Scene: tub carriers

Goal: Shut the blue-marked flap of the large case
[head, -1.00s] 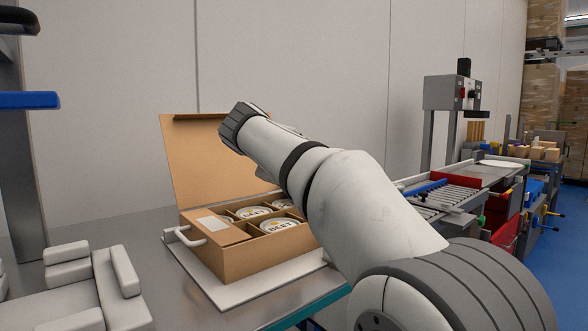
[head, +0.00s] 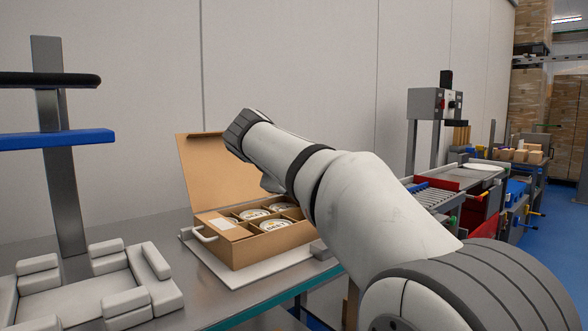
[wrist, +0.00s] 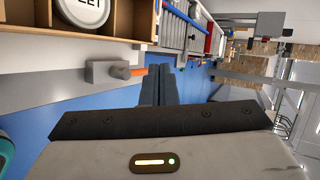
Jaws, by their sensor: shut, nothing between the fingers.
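The large case (head: 262,250) is a brown carton with a white handle on its left. Its tall lid panel (head: 205,170) stands up at the back, leaning slightly back. White-lidded tubs (head: 254,214) sit in its compartments. I see no blue mark on the parts of the case that show; my arm hides its right side. In the wrist view a tub (wrist: 82,8) and the case's wooden-coloured wall (wrist: 143,20) show at the top left. My gripper (wrist: 160,72) is shut and empty, apart from the case. In the head view it is hidden behind my arm.
The case stands on a white board (head: 225,270) on a metal table. A grey block with an orange tip (wrist: 105,73) is near the fingers. A white padded holder (head: 75,285) and a post with a blue bar (head: 55,139) are at left. A roller conveyor (head: 430,195) is at right.

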